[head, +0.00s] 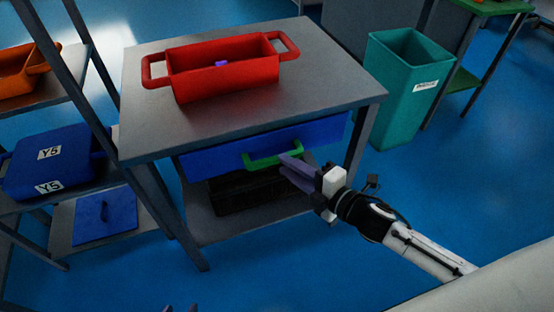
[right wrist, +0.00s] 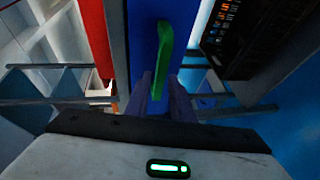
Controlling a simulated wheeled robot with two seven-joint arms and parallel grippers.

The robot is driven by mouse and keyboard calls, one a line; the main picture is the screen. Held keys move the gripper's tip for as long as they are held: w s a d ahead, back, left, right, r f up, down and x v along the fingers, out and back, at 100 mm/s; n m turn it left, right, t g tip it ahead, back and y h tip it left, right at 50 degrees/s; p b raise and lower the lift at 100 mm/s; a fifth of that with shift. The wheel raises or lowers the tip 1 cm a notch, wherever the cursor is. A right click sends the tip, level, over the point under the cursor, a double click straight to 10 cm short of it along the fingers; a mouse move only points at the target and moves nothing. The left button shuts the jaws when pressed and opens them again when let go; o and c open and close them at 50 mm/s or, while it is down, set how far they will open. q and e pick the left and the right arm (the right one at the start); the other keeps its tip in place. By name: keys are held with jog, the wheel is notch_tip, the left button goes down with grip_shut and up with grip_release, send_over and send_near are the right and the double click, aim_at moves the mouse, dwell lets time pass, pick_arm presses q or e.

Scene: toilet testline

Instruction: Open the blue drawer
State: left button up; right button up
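The blue drawer (head: 215,158) sits under the grey tabletop and looks closed. Its green handle (head: 272,158) is a bar on the drawer front. In the right wrist view the blue front (right wrist: 142,40) shows with the green handle (right wrist: 164,50) upright in the picture. My right gripper (head: 282,167) is at the right end of the handle, its purple fingers pointing at the drawer. In the right wrist view its fingers (right wrist: 164,85) are apart, with the handle in line with the gap; contact cannot be told. Only the fingertips of my left gripper (head: 180,309) show, apart, at the bottom edge.
A red tote (head: 225,84) with a small purple item stands on the table (head: 330,75). A black crate (head: 235,195) is on the lower shelf. A teal bin (head: 398,100) stands right of the table. A rack with blue boxes (head: 55,165) is at left. Floor in front is clear.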

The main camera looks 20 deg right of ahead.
jog(key=x, duration=0.4)
jog(key=shift+w+a+f, duration=0.15)
jog(key=shift+w+a, duration=0.05)
jog(key=shift+w, duration=0.15)
grip_shut()
